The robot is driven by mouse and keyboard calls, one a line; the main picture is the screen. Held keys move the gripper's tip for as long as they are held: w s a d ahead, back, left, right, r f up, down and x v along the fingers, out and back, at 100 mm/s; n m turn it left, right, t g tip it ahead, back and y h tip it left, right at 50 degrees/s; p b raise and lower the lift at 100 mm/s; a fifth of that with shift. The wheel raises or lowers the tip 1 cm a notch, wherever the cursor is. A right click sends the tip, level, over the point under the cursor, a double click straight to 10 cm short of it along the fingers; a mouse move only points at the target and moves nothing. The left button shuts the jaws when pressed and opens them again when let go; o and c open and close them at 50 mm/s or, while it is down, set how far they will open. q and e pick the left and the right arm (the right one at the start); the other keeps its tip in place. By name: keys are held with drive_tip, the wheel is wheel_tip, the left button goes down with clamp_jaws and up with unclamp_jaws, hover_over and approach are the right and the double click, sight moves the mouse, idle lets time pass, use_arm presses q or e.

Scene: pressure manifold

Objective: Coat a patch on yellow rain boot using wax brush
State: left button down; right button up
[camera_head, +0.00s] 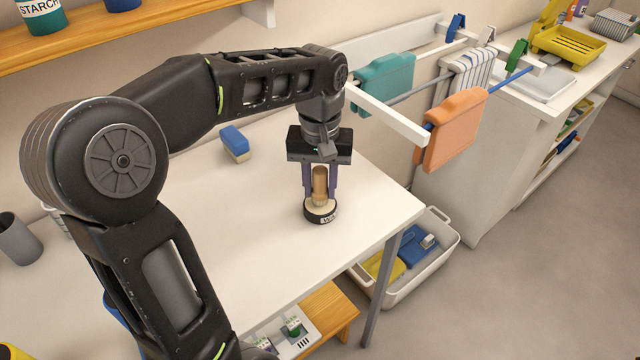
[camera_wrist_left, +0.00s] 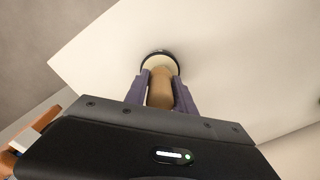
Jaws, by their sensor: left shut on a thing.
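My left gripper (camera_head: 320,192) points down and is shut on the tan handle of the wax brush (camera_head: 320,184). The handle also shows between the two fingers in the left wrist view (camera_wrist_left: 160,90). The brush's lower end is at a round, dark-sided tin (camera_head: 321,216) with a pale top and a white label, on the white table. The tin's rim shows beyond the handle in the left wrist view (camera_wrist_left: 161,54). The bristles are hidden. No whole rain boot is visible; a yellow thing (camera_head: 12,352) is cut off at the lower left corner, and I cannot tell what it is.
A blue and cream sponge-like block (camera_head: 235,143) lies on the table (camera_head: 270,265). A grey cup (camera_head: 18,238) stands at the left. A rack with teal (camera_head: 385,82) and orange (camera_head: 455,130) cloths juts out behind at right. A white bin (camera_head: 418,272) is below the table's right edge.

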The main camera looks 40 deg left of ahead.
sight(320, 169)
use_arm(q)
drive_tip(key=shift+f+b, duration=0.4)
drive_tip(key=shift+f, duration=0.15)
idle(0.4)
drive_tip(key=shift+f, duration=0.1)
idle(1.0)
wheel_tip(320, 169, up, 7)
drive_tip(key=p, duration=0.6)
idle(1.0)
